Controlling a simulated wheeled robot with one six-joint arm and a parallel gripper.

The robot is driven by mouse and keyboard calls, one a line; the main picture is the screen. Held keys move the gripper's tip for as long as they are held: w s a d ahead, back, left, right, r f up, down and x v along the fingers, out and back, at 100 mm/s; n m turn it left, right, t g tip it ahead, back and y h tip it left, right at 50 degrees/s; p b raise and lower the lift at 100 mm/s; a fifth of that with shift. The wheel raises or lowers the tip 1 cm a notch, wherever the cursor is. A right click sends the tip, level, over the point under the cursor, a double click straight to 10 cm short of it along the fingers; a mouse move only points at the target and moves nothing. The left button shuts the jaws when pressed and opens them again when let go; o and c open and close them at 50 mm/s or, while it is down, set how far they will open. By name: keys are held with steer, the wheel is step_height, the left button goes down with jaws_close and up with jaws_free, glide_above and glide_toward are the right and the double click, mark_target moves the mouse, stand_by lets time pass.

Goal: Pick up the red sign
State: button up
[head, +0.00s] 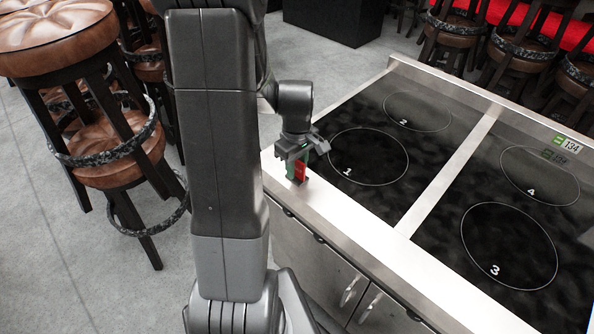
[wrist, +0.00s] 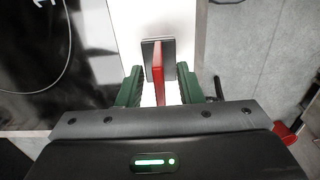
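The red sign (head: 300,171) stands upright on the front steel edge of the cooktop, at the left corner in the head view. In the wrist view the red sign (wrist: 158,75) is a thin red panel with a dark base, seen from above. My gripper (head: 297,165) is right above and around it. In the wrist view my gripper (wrist: 165,90) is open, with its green fingers on either side of the sign and white surface visible between each finger and the sign. The sign's lower part is partly hidden by my fingers in the head view.
The cooktop (head: 449,151) has black glass with numbered rings and lies to the right of my gripper. Cabinet doors with handles (head: 352,290) are below its front edge.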

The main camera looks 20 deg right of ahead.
jaws_close()
steer(key=shift+r, duration=0.15)
